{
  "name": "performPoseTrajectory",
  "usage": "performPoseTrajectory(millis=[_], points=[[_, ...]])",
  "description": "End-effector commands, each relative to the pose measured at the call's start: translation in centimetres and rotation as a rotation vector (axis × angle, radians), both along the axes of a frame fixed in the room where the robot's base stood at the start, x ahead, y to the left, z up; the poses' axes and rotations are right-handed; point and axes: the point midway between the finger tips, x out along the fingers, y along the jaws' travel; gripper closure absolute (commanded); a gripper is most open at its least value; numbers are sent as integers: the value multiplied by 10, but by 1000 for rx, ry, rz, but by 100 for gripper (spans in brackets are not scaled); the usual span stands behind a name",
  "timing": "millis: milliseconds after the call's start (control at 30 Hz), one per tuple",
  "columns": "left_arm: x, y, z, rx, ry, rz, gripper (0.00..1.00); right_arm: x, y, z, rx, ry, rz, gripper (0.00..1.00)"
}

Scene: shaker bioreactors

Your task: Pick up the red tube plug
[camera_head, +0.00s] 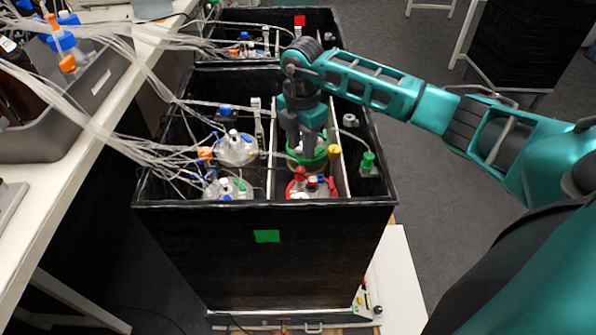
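A small red tube plug (299,173) stands up on the red-ringed vessel (312,189) at the front right of the black box. Other red parts sit close by on the same lid, so the plug's exact outline is hard to make out. My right gripper (307,146) points down over the green-ringed vessel (307,161), just behind the red-ringed one. Its fingertips are small and overlap the vessel's lid parts, so I cannot tell whether it is open or shut. My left gripper is not in view.
The black box (265,204) has thin dividers and tall walls. A white-lidded vessel (237,148) and a blue-plugged one (227,188) stand on its left side, with many clear tubes running over them. A green cap (368,160) and a yellow cap (334,152) stand to the right.

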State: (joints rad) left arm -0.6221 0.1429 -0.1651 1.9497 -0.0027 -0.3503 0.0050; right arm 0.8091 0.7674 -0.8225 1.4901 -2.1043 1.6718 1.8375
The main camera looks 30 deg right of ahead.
Motion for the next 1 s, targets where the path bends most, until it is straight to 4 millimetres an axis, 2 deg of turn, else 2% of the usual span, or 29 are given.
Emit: performPoseTrajectory(millis=[33, 133, 467, 700, 967, 1000], points=[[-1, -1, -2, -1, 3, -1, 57, -1, 0, -12, 0, 3, -1, 64], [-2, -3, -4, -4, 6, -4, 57, -1, 0, -27, 1, 2, -1, 64], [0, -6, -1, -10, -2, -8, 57, -1, 1, -51, 0, 3, -1, 64], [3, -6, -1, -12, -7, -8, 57, -1, 1, -87, 1, 2, -1, 64], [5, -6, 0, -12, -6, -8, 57, 0, 1, -91, -1, 0, 0, 64], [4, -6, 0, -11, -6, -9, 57, 0, 1, -91, -1, 0, 0, 67]])
